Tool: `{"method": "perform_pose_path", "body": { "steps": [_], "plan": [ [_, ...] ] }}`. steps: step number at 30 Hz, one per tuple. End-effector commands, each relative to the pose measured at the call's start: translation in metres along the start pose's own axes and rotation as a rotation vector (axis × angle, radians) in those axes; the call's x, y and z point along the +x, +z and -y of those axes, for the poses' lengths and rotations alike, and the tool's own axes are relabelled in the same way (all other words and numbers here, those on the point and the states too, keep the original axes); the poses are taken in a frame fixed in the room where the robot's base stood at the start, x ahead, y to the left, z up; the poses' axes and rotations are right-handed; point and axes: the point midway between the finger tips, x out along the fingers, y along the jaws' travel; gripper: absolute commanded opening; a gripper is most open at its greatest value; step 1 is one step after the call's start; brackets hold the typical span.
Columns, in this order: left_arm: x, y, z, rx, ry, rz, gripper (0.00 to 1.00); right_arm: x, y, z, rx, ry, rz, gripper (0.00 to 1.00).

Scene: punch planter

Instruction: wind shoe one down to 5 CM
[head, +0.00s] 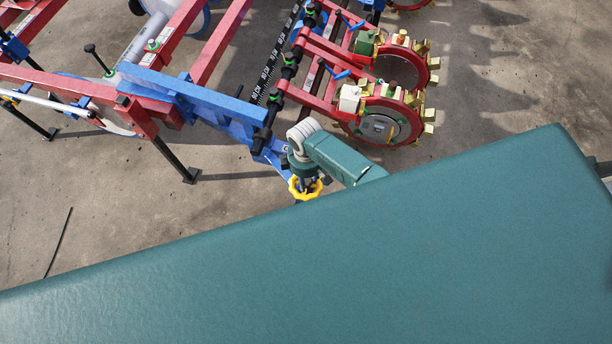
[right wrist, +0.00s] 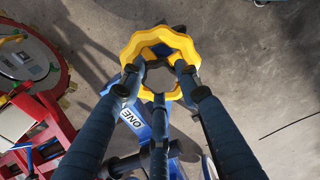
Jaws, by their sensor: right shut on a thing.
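A yellow scalloped handwheel (head: 306,194) sits at the lower end of the blue frame in the head view. It shows large in the right wrist view (right wrist: 137,42), with a white label reading ONE (right wrist: 132,118) on the blue shoe part beside it. My right gripper (head: 304,182) is over the wheel, and its dark fingers (right wrist: 158,77) are shut on it around the hub. A black scale strip (head: 268,70) with white CM marks runs along the frame. I cannot tell which mark the shoe stands at. My left gripper is not in view.
Red wheels with brass-coloured punches (head: 385,122) stand just right of the arm. Blue and red beams (head: 190,92) extend left, with black legs (head: 175,158) on the concrete. Bare ground (head: 130,215) lies at lower left. A large teal surface blocks the lower head view.

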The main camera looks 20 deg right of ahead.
Motion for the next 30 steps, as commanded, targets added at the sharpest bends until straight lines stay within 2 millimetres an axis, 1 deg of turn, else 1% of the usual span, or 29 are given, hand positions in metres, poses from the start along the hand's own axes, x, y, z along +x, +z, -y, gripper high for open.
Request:
{"method": "perform_pose_path", "body": {
  "steps": [1,12,30],
  "plan": [
    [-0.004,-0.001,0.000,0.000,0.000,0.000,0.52,-0.003,-0.005,0.004,0.043,-0.005,-0.009,0.07],
    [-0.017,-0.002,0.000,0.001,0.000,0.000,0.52,-0.002,-0.005,0.002,0.394,-0.006,-0.010,0.07],
    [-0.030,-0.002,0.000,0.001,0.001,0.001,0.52,-0.002,-0.005,0.000,0.965,-0.007,-0.010,0.07]
  ]
}}
